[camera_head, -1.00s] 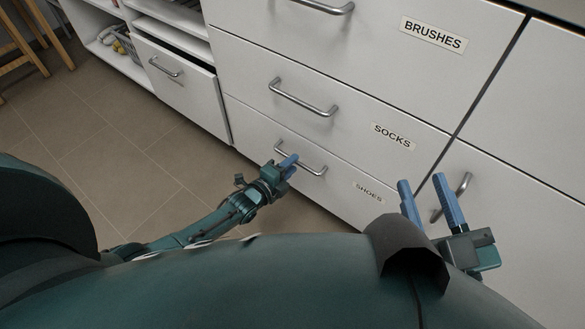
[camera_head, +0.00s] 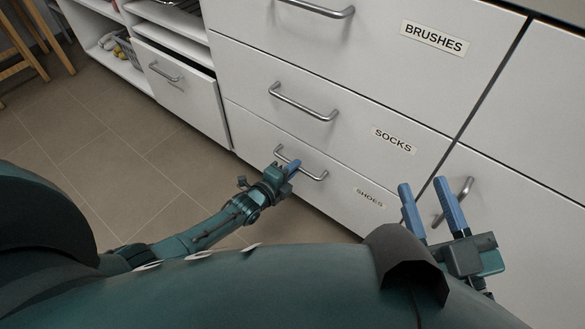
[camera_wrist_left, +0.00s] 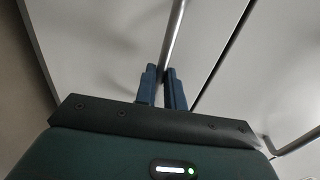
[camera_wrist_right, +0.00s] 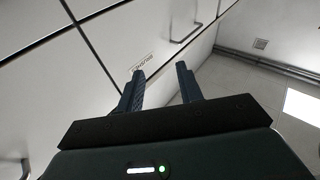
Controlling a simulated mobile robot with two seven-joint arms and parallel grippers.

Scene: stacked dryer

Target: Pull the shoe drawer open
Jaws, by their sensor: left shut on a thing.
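The shoe drawer (camera_head: 335,190) is the lowest white drawer in the middle stack, with a "SHOES" label on its right part. Its front looks flush with the drawers above. My left gripper (camera_head: 290,165) is at the drawer's metal bar handle (camera_head: 315,176) in the head view. In the left wrist view its blue fingers (camera_wrist_left: 161,72) are shut on the handle bar (camera_wrist_left: 173,35), which runs up from between them. My right gripper (camera_head: 423,185) is open and empty, in front of the cabinet to the right; its parted fingers show in the right wrist view (camera_wrist_right: 160,72).
The socks drawer (camera_head: 345,125) and brushes drawer (camera_head: 370,55), with bar handles, are above. A cabinet front with a handle (camera_head: 462,195) is behind my right gripper. Another drawer (camera_head: 180,80) and open shelves (camera_head: 115,35) are at left.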

